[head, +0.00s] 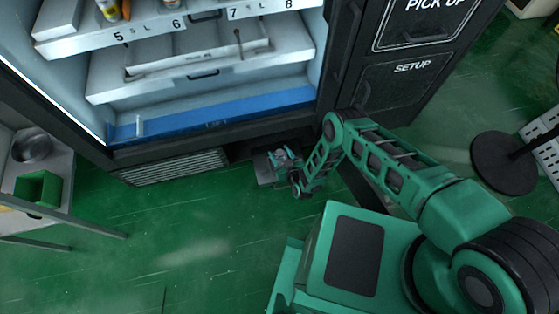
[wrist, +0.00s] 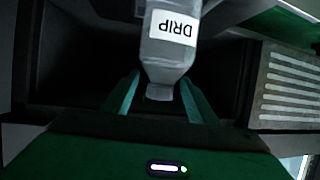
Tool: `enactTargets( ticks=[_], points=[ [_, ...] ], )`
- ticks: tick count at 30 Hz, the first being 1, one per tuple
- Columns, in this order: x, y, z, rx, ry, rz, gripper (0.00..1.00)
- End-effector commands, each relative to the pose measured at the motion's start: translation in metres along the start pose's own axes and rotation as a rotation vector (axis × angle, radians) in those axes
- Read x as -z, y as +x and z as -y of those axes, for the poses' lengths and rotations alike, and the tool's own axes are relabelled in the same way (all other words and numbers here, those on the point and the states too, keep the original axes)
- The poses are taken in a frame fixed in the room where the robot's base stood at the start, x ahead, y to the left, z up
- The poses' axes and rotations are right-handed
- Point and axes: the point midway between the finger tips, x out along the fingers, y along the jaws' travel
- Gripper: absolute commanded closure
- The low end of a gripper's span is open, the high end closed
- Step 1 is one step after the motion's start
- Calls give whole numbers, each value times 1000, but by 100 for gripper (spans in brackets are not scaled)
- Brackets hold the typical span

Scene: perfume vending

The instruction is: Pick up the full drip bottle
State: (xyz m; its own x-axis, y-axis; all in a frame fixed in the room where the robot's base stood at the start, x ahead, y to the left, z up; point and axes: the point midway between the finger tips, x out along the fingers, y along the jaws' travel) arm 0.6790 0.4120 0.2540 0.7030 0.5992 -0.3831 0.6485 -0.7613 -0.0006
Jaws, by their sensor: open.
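A grey, translucent bottle (wrist: 168,60) with a white label reading DRIP shows upside down in the wrist view. Its narrower end points toward my gripper (wrist: 160,88). My gripper is open, with one green finger on each side of the bottle's narrow end; I cannot tell whether either finger touches it. How full the bottle is cannot be told. In the head view my gripper (head: 292,178) is low at the open tray (head: 262,166) at the foot of the vending machine; the bottle is not clear there.
The vending machine's shelves (head: 200,62) and blue ledge (head: 225,108) are above my gripper. A slatted vent (head: 175,167) is beside the tray. A side table (head: 60,190) with a green box (head: 38,187) stands at left. The green floor between is clear.

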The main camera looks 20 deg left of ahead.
Motion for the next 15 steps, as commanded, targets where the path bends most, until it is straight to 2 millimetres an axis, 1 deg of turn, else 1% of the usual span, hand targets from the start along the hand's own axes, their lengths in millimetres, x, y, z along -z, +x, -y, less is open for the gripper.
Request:
enactTargets(
  ticks=[3, 5, 6, 8, 9, 10, 15],
  points=[
    [0, 0, 0, 0, 0, 0, 47],
    [0, 0, 0, 0, 0, 0, 61],
    [0, 0, 0, 0, 0, 0, 71],
    [0, 0, 0, 0, 0, 0, 85],
    [0, 0, 0, 0, 0, 1, 95],
    [0, 0, 0, 0, 0, 1, 100],
    [-2, -1, 0, 1, -1, 4, 100]
  ],
)
